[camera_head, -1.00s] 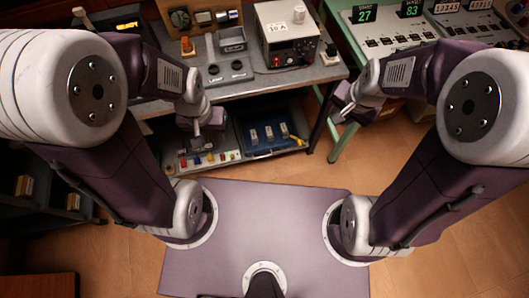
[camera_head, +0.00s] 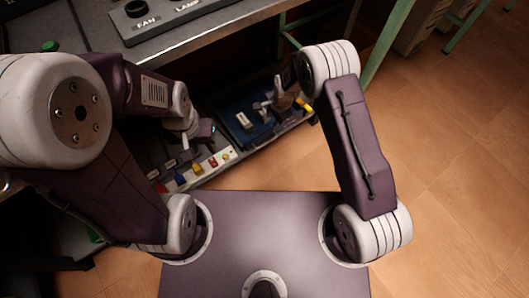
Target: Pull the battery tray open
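A blue tray (camera_head: 258,132) with pale block-shaped items (camera_head: 243,120) is on the lower shelf of the bench; it looks like the battery tray. My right gripper (camera_head: 280,98) is low over the right part of this tray, by a yellow piece (camera_head: 304,104). It hides part of the tray, and contact cannot be told. My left gripper (camera_head: 204,134) is left of the blue tray, above a grey strip with coloured pieces (camera_head: 200,168). Both grippers' fingers are small and dark in view, so I cannot tell their opening.
The bench top (camera_head: 190,38) with a panel marked FAN and LAMP (camera_head: 155,18) overhangs the shelf. Green table legs (camera_head: 385,45) stand to the right. The wooden floor (camera_head: 450,170) is clear at the right.

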